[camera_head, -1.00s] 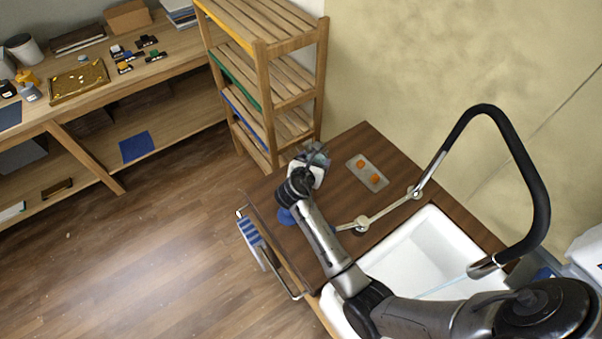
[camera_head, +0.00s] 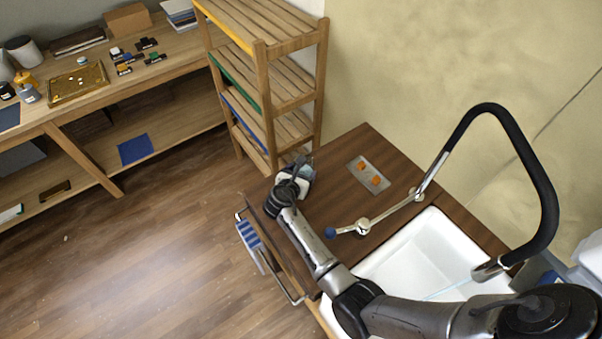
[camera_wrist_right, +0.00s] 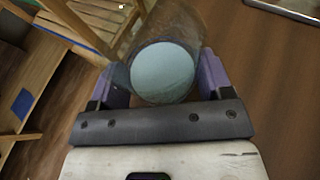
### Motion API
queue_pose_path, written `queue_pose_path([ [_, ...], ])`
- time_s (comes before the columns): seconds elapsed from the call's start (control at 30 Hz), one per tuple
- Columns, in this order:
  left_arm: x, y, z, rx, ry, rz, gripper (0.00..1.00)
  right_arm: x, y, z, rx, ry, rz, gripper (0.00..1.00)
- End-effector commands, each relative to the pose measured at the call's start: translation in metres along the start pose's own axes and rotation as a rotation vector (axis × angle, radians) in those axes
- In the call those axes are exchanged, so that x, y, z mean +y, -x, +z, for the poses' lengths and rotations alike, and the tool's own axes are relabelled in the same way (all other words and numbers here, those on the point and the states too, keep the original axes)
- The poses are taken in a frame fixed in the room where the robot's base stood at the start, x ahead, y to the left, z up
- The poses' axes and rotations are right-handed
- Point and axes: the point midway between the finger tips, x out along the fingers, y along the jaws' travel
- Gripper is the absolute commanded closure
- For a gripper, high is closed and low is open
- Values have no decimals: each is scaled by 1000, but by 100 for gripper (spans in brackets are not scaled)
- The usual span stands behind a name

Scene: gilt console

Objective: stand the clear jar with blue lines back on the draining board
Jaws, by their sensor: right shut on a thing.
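My right gripper (camera_head: 297,176) is over the far left part of the brown wooden draining board (camera_head: 340,195) beside the sink. It is shut on the clear jar (camera_head: 305,160), which is partly hidden by the gripper in the head view. In the right wrist view the jar (camera_wrist_right: 165,72) sits between the two purple-grey fingers (camera_wrist_right: 165,85), with a pale blue round end facing the camera. I cannot tell whether the jar touches the board. My left gripper is not in view.
A grey tray with orange pieces (camera_head: 368,174) lies on the board. A jointed tap arm with a blue knob (camera_head: 330,232) and a black curved spout (camera_head: 545,180) stand by the white sink (camera_head: 430,255). A wooden shelf rack (camera_head: 262,90) rises behind; a blue striped cloth (camera_head: 250,235) hangs at left.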

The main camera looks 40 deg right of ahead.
Motion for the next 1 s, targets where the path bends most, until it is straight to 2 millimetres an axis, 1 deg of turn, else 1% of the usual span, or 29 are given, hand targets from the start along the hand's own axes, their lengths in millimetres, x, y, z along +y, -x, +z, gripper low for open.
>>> queue_pose_path([
  [0.1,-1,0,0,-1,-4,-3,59,0,0,2,-3,-1,1,64],
  [0.27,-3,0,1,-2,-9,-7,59,0,-1,-1,-2,0,0,64],
  [0.3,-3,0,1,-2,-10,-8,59,0,-1,-2,0,1,0,24],
  [0.53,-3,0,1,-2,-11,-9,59,0,-1,-2,0,0,0,2],
  [0.83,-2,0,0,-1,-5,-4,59,0,0,1,0,-2,0,2],
  [0.93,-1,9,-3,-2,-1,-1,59,2,10,5,1,1,-1,2],
  [1.0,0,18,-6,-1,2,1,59,3,19,8,1,0,-2,2],
])
